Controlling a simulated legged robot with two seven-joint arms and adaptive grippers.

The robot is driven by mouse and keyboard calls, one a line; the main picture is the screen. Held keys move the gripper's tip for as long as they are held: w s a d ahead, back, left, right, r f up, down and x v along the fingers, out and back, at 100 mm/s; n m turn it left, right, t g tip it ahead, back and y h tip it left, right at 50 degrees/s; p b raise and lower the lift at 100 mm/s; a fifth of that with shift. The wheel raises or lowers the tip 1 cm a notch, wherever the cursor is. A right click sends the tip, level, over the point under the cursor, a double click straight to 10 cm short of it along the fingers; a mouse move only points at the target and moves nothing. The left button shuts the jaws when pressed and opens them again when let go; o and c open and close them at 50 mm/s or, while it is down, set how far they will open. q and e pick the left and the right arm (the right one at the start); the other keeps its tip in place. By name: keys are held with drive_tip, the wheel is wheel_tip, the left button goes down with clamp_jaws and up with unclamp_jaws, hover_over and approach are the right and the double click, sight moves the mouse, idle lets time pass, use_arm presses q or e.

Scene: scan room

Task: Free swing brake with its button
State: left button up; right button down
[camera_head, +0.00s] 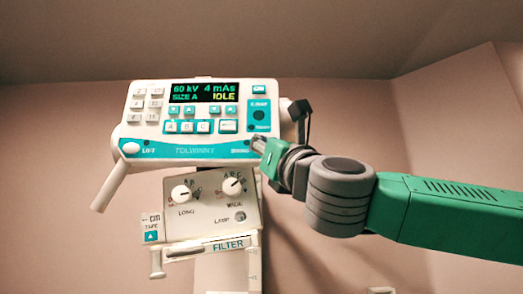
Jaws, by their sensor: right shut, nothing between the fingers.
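The white and teal control head (190,122) hangs in front of me, with its panel facing me. Its lower teal strip has a round white button (131,148) by the label LIFT at the left end. A small label, too blurred to read surely, is at the strip's right end. My right gripper (259,144) is shut and empty, its fingertips over that right end. They hide whatever button is there, and I cannot tell whether they touch it. My left gripper is out of view.
A white handle (110,187) juts down at left. A dark bracket (301,120) stands above my right wrist.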

drive_tip(key=shift+w, duration=0.2)
idle(0.4)
drive_tip(key=shift+w, duration=0.2)
drive_tip(key=shift+w+r, duration=0.1)
drive_tip(key=shift+w, duration=0.25)
idle(0.8)
drive_tip(key=shift+s, duration=0.1)
drive_tip(key=shift+s+b, duration=0.65)
drive_tip(key=shift+s, duration=0.1)
drive_tip(key=shift+s+b, duration=1.3)
drive_tip(key=shift+s, duration=1.2)
